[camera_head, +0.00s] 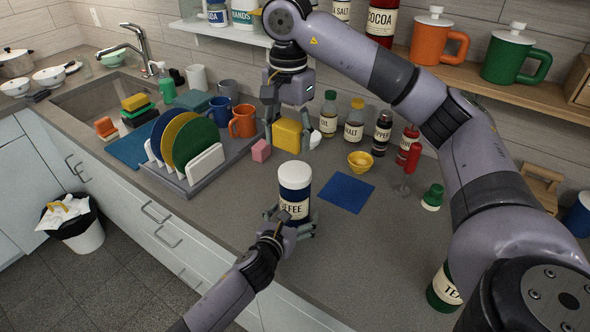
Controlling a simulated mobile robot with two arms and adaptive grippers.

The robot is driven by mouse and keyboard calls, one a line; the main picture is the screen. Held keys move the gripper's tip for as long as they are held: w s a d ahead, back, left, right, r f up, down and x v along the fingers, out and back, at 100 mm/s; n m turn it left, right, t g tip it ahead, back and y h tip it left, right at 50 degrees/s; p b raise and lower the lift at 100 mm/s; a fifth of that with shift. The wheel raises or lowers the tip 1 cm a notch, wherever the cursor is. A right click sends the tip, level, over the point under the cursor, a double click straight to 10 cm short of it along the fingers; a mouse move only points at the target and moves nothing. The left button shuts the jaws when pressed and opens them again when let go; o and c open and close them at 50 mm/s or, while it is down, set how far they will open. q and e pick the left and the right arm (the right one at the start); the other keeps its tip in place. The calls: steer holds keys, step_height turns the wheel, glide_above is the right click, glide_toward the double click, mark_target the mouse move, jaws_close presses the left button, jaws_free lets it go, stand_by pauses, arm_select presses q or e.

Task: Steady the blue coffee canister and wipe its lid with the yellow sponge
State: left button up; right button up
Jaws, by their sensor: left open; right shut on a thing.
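The blue coffee canister (294,205) stands upright on the grey counter, with a white lid (295,174) on top. My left gripper (291,222) is open low at the canister's near side, with fingers to both sides of it. I cannot tell whether they touch it. My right gripper (287,138) points down behind the canister and is shut on the yellow sponge (287,134). The sponge is above and behind the lid, apart from it.
A blue cloth (346,192) lies right of the canister, with a small yellow bowl (360,161) behind it. Several bottles (354,122) line the back.

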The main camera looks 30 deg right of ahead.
arm_select(q)
steer(key=shift+a, duration=0.1)
steer(key=v, duration=1.2)
steer(key=shift+r, duration=0.1)
